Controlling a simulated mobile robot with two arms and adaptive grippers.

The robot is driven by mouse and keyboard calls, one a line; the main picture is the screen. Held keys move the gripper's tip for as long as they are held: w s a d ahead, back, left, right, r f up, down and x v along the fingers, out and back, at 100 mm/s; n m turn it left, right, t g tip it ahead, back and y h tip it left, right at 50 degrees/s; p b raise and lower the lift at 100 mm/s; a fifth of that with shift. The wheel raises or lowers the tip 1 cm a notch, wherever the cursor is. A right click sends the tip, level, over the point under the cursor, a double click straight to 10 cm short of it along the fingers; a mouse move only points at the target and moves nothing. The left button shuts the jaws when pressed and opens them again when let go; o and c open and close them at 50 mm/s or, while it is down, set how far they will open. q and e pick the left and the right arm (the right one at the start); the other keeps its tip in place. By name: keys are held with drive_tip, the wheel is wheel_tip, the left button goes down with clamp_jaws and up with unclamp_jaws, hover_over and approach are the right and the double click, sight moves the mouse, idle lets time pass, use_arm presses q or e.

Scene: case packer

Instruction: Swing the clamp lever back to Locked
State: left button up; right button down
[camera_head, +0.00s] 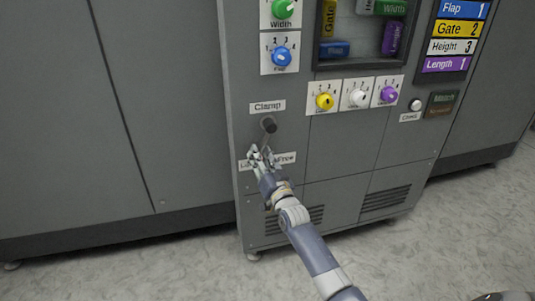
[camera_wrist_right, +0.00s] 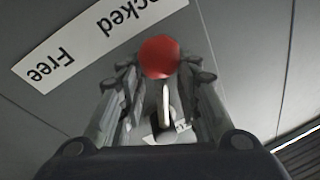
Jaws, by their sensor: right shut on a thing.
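The clamp lever hangs below the dark pivot (camera_head: 268,124) under the Clamp sign (camera_head: 267,106). My right gripper (camera_head: 260,154) is at its lower end, in front of the Locked/Free label (camera_head: 285,159), hiding part of the word Locked. In the right wrist view, the lever's red ball knob (camera_wrist_right: 160,57) and pale shaft (camera_wrist_right: 165,103) lie between the fingers of the right gripper (camera_wrist_right: 163,85), which is shut on the lever. The label (camera_wrist_right: 95,40) appears upside down there, with the knob beside its Locked end. My left gripper is out of view.
Above are the blue knob (camera_head: 281,56), yellow knob (camera_head: 324,101), white knob (camera_head: 358,98) and purple knob (camera_head: 389,95). A window (camera_head: 364,32) shows coloured blocks. A vent (camera_head: 386,199) is low on the right. Grey floor (camera_head: 400,260) is open in front.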

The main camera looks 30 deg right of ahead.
drive_tip(key=shift+w+a+r+m+h+p, duration=0.1)
drive_tip(key=shift+a+r+m+h+p, duration=0.25)
drive_tip(key=shift+m, duration=0.4)
drive_tip(key=shift+w+a+r+m+h+p, duration=0.15)
drive_tip(key=shift+a+m, duration=0.3)
drive_tip(key=shift+m, duration=0.3)
drive_tip(key=shift+f, duration=0.1)
drive_tip(key=c, duration=1.2)
unclamp_jaws()
drive_tip(key=shift+s, duration=0.1)
drive_tip(key=v, duration=1.2)
drive_tip(key=shift+f, duration=0.1)
drive_tip(key=shift+f, duration=0.1)
